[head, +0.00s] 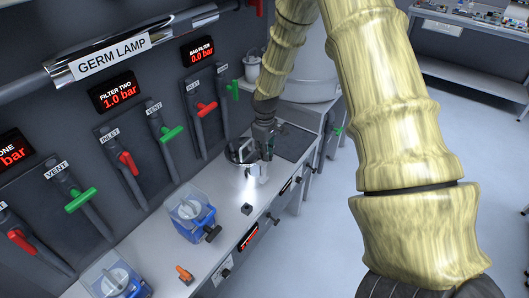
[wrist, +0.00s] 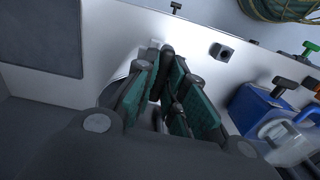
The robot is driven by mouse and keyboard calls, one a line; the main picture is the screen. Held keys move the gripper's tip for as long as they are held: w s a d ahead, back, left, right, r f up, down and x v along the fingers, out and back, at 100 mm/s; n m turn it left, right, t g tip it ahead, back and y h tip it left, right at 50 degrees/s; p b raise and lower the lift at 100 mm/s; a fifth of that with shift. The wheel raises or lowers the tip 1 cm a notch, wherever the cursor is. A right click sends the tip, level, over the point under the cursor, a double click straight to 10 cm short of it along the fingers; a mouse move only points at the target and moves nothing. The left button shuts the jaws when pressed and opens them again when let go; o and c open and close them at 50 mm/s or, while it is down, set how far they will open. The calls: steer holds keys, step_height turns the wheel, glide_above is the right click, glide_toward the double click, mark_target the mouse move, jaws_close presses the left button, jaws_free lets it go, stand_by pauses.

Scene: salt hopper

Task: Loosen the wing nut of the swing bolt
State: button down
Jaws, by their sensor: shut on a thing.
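A small shiny steel vessel (head: 242,152) with a round lid stands on the grey bench in the head view. My gripper (head: 266,152) points down at the right edge of this vessel. In the wrist view my gripper (wrist: 170,75) has its dark, green-padded fingers close together at the tips. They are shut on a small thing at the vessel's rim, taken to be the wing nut. The fingers hide the wing nut and swing bolt, so the nut's turn and seating cannot be seen.
Blue boxes with clear lids (head: 190,215) stand to the left along the bench (head: 215,190). A small dark block (head: 247,209) and an orange-handled item (head: 184,273) lie near its front. Red and green valve handles line the wall panel behind.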

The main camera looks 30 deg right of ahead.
stand_by(0.4)
steer(key=c, duration=1.5)
jaws_free()
step_height(320, 180, up, 12)
steer(key=shift+d, duration=0.1)
